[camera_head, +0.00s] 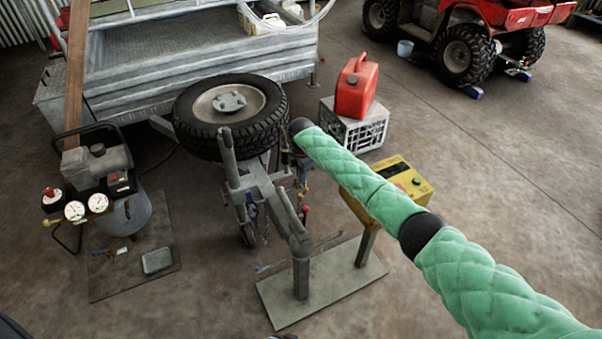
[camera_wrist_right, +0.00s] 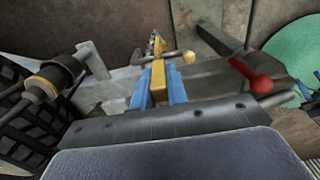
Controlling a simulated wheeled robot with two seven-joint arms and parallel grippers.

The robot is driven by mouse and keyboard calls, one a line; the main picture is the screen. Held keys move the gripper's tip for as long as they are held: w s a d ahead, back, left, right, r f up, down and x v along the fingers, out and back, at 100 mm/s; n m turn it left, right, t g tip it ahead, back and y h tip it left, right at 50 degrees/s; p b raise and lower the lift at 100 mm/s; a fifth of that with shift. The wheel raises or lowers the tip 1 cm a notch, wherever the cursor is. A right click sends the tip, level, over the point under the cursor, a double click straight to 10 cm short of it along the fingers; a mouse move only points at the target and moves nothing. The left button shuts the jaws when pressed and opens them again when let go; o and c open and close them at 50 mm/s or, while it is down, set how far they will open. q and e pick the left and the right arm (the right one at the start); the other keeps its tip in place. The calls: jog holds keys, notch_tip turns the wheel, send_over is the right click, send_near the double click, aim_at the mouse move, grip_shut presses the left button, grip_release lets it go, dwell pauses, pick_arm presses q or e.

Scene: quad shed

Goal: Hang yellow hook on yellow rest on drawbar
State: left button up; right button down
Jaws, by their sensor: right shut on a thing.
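In the right wrist view, my right gripper (camera_wrist_right: 160,82) has its two blue fingers shut on a narrow yellow piece, which looks like the yellow hook (camera_wrist_right: 158,80). Chain-like metal shows just beyond the fingertips. A peg with a yellow ball tip (camera_wrist_right: 188,57), seemingly the yellow rest, stands just right of and beyond the fingers; I see a gap between them in the picture. In the head view, the grey drawbar (camera_head: 284,207) runs from the trailer towards me. My green-sleeved right arm reaches beside it and hides most of the gripper. My left gripper is out of view.
A red-knobbed lever (camera_wrist_right: 262,84) sits right of the fingers. A yellow box (camera_head: 402,177) on a post and a red jerrycan (camera_head: 356,88) on a crate stand right; a compressor (camera_head: 105,175) stands left.

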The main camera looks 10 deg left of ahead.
jog(key=shift+f, duration=0.55)
jog(key=c, duration=0.8)
grip_release()
jog(key=shift+c, duration=0.2)
